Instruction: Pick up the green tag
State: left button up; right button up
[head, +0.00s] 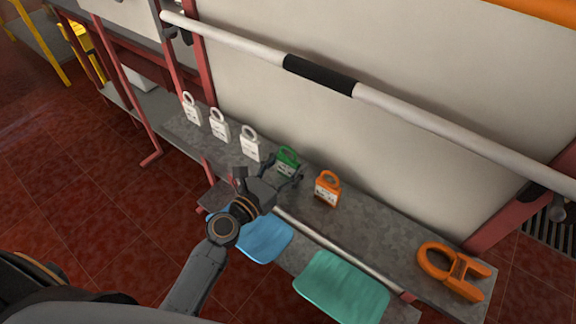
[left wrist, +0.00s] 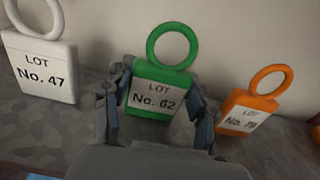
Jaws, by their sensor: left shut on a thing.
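The green tag (head: 288,158) has a ring on top and stands upright on the grey shelf (head: 385,232). In the left wrist view the green tag (left wrist: 160,82) shows a white label reading "LOT No. 62". My left gripper (head: 285,178) reaches it from the front, and in the left wrist view its fingers (left wrist: 160,100) are on both sides of the tag's body, shut on it. My right gripper is not in view.
White tags (head: 250,143) stand to the left and an orange tag (head: 327,190) to the right. A larger orange piece (head: 452,272) lies at the shelf's right end. A white rail (head: 420,122) runs above. Blue (head: 264,240) and teal (head: 341,288) pieces sit below the front edge.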

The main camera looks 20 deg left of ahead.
aim_at(287, 159)
pick_arm(q)
jog(key=shift+r+p, duration=0.45)
jog(key=shift+r, duration=0.1)
notch_tip(287, 159, up, 2)
jog(key=shift+r+p, duration=0.15)
jog(key=shift+p, duration=0.75)
jog(key=s+d+r+p, duration=0.3)
jog(key=s+r, duration=0.6)
jog(key=s, duration=0.4)
jog(key=shift+s+d+r, duration=0.25)
jog(key=shift+d+r, duration=0.05)
jog(key=shift+d, duration=0.15)
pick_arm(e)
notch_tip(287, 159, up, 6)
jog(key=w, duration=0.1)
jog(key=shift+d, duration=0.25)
